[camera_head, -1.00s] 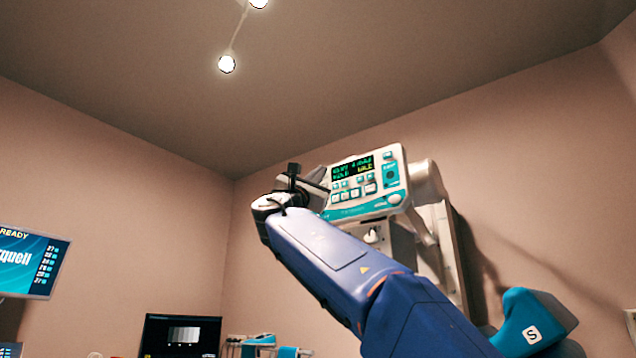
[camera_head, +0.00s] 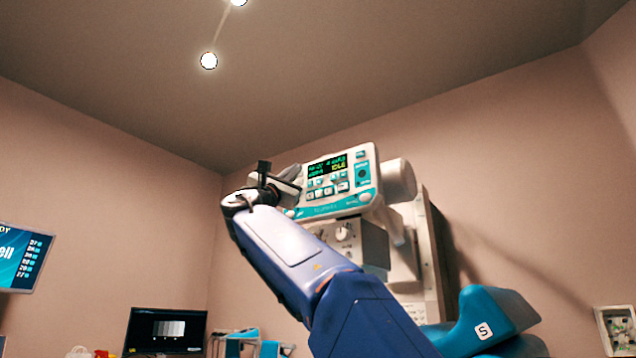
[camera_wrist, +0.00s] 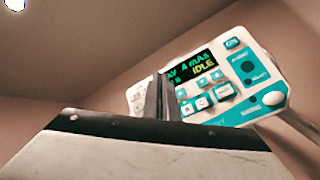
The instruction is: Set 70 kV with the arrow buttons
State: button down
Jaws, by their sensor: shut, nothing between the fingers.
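The control panel (camera_head: 338,183) is a white and teal box on a wall-side unit, with a dark display (camera_head: 327,166) and several small buttons below it. In the wrist view the display (camera_wrist: 192,69) shows "4 mAs" and "IDLE"; the kV figure is hidden or unreadable. Arrow buttons (camera_wrist: 203,103) show partly beside the fingers, their marks too small to read. My gripper (camera_head: 298,187) is shut and empty at the panel's left side. In the wrist view my gripper (camera_wrist: 158,92) covers the panel's left part; I cannot tell whether it touches a button.
A grey unit (camera_head: 352,240) hangs under the panel, and a white cylinder (camera_head: 399,180) sits behind it. A teal padded part (camera_head: 497,317) is at lower right. Monitors stand at left (camera_head: 25,258) and lower left (camera_head: 167,330). Open air lies left of the panel.

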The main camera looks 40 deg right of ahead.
jog(key=shift+w+d, duration=0.4)
jog(key=shift+d, duration=0.75)
jog(key=shift+w+d, duration=0.4)
jog(key=shift+d, duration=0.75)
jog(key=shift+w+d, duration=0.4)
jog(key=shift+d, duration=0.75)
jog(key=shift+d, duration=0.15)
jog(key=shift+w+d, duration=0.15)
jog(key=shift+d, duration=0.1)
jog(key=shift+w+d, duration=0.15)
jog(key=shift+d, duration=0.2)
jog(key=shift+a, duration=0.1)
dwell(0.4)
jog(key=shift+s+a, duration=0.3)
jog(key=shift+a, duration=0.35)
jog(key=shift+a, duration=0.15)
jog(key=a, duration=0.1)
jog(key=s+a, duration=0.1)
jog(key=a, duration=0.2)
jog(key=shift+s+a, duration=0.25)
jog(key=shift+s, duration=0.1)
